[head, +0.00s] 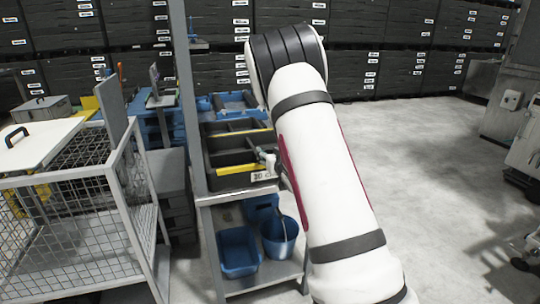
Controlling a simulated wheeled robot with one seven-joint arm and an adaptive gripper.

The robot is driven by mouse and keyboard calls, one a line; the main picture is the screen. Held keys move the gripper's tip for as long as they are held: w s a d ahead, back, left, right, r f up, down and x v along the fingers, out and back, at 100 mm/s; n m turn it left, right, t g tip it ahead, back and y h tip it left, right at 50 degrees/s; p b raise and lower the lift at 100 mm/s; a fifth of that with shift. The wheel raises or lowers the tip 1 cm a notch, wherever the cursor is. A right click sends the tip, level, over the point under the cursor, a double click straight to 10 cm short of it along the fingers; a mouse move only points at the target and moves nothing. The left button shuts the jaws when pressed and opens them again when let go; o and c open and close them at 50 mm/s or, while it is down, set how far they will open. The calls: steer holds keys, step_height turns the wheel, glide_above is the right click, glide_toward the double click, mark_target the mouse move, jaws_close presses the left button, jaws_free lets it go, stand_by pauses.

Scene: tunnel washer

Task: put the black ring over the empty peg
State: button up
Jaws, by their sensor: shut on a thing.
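My white arm rises through the middle of the head view, bends at a black joint near the top, and covers much of the scene behind it. I cannot make out my gripper's fingers or what they hold. A small grey-green piece shows at the arm's left edge, in front of the black bins, and I cannot tell whether it is part of my gripper. I cannot make out the black ring or the empty peg in this view.
Black bins with yellow edges (236,169) stand on a grey shelf rack (235,194). A blue tub (238,252) and a blue bucket (278,238) sit below. A wire cage cart (75,240) stands left. The floor (435,150) right of my arm is clear.

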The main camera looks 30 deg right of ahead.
steer(key=shift+f+b, duration=0.4)
steer(key=shift+f, duration=0.2)
steer(key=o, duration=1)
steer(key=shift+o, duration=0.4)
steer(key=shift+a+f, duration=0.1)
